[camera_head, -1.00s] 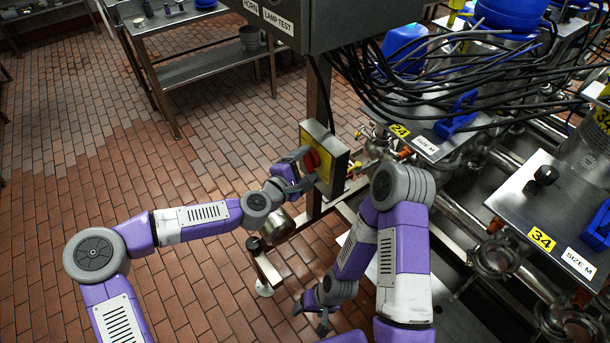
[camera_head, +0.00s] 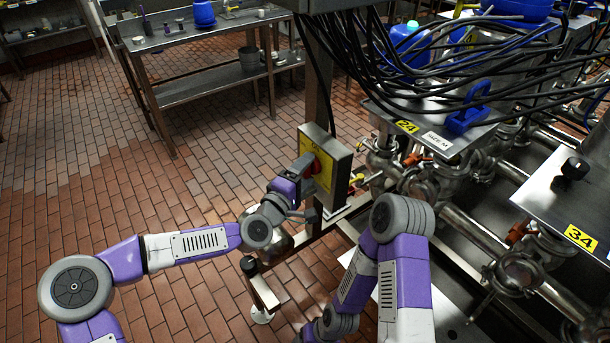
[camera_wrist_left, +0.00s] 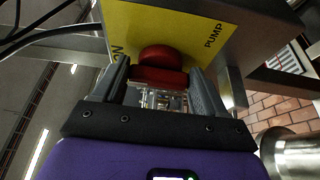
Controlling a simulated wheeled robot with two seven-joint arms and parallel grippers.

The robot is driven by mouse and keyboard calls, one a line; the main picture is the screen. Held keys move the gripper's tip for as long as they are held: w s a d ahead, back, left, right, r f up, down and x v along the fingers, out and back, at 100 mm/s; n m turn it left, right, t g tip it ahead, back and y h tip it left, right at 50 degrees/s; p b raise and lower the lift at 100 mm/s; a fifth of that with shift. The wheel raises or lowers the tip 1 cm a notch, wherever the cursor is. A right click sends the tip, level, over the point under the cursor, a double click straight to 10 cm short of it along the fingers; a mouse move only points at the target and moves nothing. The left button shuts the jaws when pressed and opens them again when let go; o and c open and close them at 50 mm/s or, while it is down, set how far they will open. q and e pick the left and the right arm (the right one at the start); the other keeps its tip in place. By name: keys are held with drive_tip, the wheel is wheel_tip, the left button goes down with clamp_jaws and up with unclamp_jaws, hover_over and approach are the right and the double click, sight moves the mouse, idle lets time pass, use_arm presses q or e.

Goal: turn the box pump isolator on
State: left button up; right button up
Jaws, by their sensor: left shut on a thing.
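The pump isolator is a grey box (camera_head: 342,178) with a yellow face plate (camera_head: 322,150) and a red rotary knob (camera_head: 310,165), mounted on a post in the middle of the head view. In the left wrist view the yellow plate (camera_wrist_left: 215,35) reads PUMP, with part of the word ON at its left. My left gripper (camera_head: 304,168) is at the knob. In the left wrist view its fingers (camera_wrist_left: 162,85) stand either side of the red knob (camera_wrist_left: 160,65) and are shut on it. My right gripper is hidden or out of frame; only its arm shows at the bottom.
A steel post (camera_head: 318,100) carries the box, with black cables (camera_head: 450,75) hanging at the right. Steel pipes and valves under plates marked 24 (camera_head: 407,127) and 34 (camera_head: 580,238) fill the right side. The tiled floor (camera_head: 90,180) at left is open.

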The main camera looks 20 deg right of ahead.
use_arm(q)
drive_tip(key=o, duration=1.1)
drive_tip(key=shift+c, duration=0.2)
drive_tip(key=p+v, duration=0.1)
drive_tip(key=v, duration=0.6)
drive_tip(key=shift+s+a, duration=0.2)
